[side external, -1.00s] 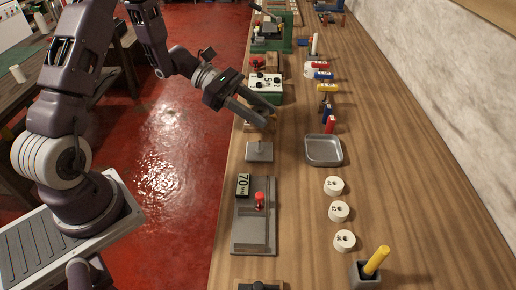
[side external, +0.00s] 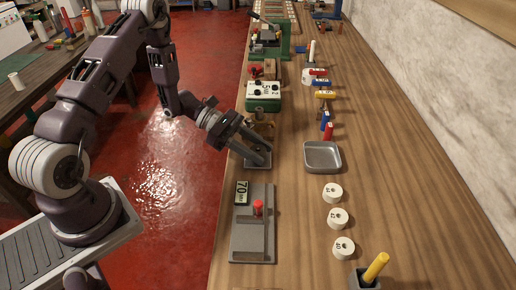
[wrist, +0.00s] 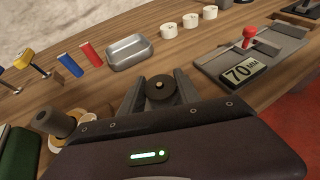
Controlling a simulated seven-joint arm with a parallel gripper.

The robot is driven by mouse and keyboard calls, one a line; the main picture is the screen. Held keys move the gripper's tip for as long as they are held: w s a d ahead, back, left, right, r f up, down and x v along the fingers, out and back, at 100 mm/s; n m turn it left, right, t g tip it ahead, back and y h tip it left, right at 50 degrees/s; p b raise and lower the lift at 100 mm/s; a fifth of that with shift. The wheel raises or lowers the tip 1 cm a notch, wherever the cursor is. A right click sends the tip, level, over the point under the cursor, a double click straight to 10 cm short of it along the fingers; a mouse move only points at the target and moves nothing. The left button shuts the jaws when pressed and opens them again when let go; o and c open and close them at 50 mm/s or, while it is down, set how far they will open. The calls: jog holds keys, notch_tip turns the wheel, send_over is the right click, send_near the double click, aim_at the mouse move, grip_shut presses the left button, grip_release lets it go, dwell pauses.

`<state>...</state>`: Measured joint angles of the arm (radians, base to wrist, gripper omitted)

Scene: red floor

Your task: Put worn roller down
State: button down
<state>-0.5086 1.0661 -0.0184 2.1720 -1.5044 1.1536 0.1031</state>
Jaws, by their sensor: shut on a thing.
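My gripper (wrist: 158,92) is shut on a dark round roller (wrist: 160,89) with a small brass-coloured centre, seen between the fingertips in the wrist view. In the side view my gripper (side external: 256,150) points down and right over a small grey plate (side external: 250,163) near the bench's left edge. The fingers cover most of the plate and hide the roller there. I cannot tell whether the roller touches the plate.
A grey tray (side external: 322,168) lies to the right. Several white discs (side external: 338,218) stand in a row nearer the camera. A grey fixture with a red knob (side external: 258,208) and a 70 sign (side external: 242,193) is close by. A green box (side external: 263,101) stands behind.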

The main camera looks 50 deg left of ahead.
jog(key=c, duration=0.9)
grip_release()
jog(key=shift+o, duration=0.2)
jog(key=v, duration=0.7)
jog(key=shift+w+a, duration=0.1)
jog(key=shift+a, duration=0.05)
jog(key=s+d+r+m+g+y, duration=0.2)
jog(key=s+d+r+m+g, duration=0.1)
jog(key=s+d+r+m, duration=0.3)
jog(key=s+d+r+m+g+y, duration=0.2)
jog(key=s+d+r+m, duration=0.15)
jog(key=r+m, duration=0.4)
jog(key=s+a+r+m+t+y, duration=0.1)
jog(key=s+r+m+t+y, duration=0.4)
jog(key=s, duration=0.8)
notch_tip(320, 180, up, 2)
jog(key=m+y, duration=0.3)
jog(key=shift+a+r, duration=0.2)
jog(key=shift+a, duration=0.15)
jog(key=shift+o, duration=0.5)
jog(key=shift+s+a+r+m+t, duration=0.1)
jog(key=shift+s+a+m+t, duration=0.2)
jog(key=shift+m, duration=0.15)
